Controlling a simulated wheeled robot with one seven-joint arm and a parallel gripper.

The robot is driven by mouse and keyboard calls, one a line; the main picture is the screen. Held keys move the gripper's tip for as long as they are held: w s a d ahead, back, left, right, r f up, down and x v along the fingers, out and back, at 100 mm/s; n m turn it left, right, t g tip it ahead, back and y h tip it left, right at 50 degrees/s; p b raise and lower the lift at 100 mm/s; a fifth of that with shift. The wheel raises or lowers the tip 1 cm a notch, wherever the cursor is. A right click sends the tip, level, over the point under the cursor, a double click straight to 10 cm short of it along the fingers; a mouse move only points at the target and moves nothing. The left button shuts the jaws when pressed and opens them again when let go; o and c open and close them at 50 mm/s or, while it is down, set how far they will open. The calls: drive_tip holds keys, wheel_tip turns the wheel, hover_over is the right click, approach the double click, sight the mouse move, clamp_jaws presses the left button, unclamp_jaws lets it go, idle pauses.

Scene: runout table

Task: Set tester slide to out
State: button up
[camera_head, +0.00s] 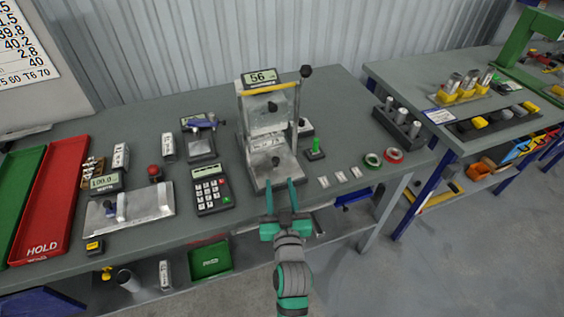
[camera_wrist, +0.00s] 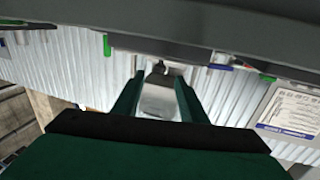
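The tester (camera_head: 247,125) is a metal frame on the grey bench, with a display reading 56, a yellow bar and a side lever with a black ball knob. Low in its frame is a silver block with a dark knob (camera_head: 275,161), which looks like the slide; I cannot tell its position for sure. My gripper (camera_head: 280,181) is open at the tester's front edge, just in front of and below that knob. In the wrist view the open fingers (camera_wrist: 158,85) flank a silver metal part with a dark knob (camera_wrist: 158,69) beyond the tips. I see nothing held.
A keypad device (camera_head: 212,190) and a scale plate (camera_head: 130,207) lie left of the tester. Right of it are a green button switch (camera_head: 315,150), small white tags, and green and red rings (camera_head: 373,160). A red HOLD tray (camera_head: 48,200) lies far left.

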sight(276, 165)
drive_tip(key=w, duration=0.7)
drive_tip(key=w+a, duration=0.1)
drive_tip(key=w, duration=0.2)
drive_tip(key=shift+w, duration=0.3)
drive_tip(key=shift+a, duration=0.2)
drive_tip(key=shift+s+d, duration=0.1)
drive_tip(key=shift+d, duration=0.2)
clamp_jaws()
